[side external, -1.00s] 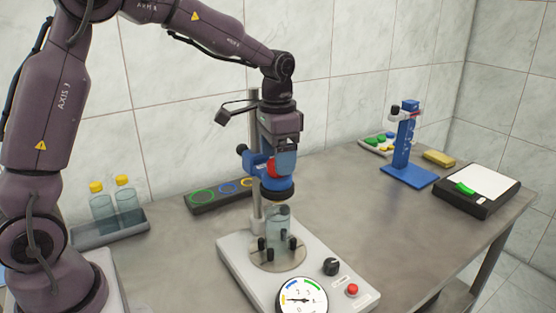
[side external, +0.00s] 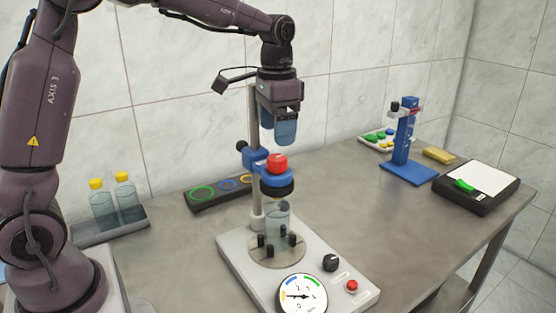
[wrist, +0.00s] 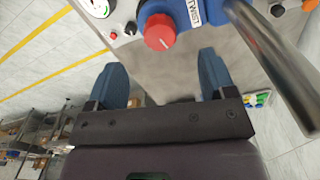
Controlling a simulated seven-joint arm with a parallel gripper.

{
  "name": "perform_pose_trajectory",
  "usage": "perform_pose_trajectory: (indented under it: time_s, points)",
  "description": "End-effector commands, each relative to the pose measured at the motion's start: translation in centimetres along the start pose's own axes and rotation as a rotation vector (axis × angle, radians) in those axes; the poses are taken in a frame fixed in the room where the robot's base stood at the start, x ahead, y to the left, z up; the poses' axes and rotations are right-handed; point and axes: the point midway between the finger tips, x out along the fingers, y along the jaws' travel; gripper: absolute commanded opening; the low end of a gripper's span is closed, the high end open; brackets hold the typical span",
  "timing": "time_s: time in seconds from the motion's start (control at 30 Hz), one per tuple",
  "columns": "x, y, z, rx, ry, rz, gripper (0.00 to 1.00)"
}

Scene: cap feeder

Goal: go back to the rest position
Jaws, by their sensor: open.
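My gripper (side external: 278,130) is open and empty, above the capping stand. Its two blue fingers show in the wrist view (wrist: 160,85) with nothing between them. The red knob (side external: 277,163) sits on top of the blue capping head (side external: 275,182), just below the fingertips and apart from them. The knob also shows beyond the fingers in the wrist view (wrist: 159,32). A clear bottle (side external: 277,218) with a dark top stands among black pegs on the round plate under the head.
A metal post (side external: 256,120) rises close beside my gripper. Two yellow-capped bottles (side external: 125,198) stand in a tray at the left. A blue stand (side external: 405,145), a tray of coloured caps (side external: 370,141) and a black-framed pad (side external: 490,178) are at the right. The table's right middle is clear.

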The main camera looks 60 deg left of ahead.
Motion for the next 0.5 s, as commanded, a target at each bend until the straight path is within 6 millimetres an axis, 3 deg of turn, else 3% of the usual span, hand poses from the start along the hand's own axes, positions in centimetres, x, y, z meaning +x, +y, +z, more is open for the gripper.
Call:
perform_pose_trajectory:
  time_s: [0.17,0.5]
  points:
    - [1.4,0.2,0.6,-0.071,0.0,0.001,0.77]
    - [-0.8,4.5,9.2,-0.214,0.147,-0.038,0.77]
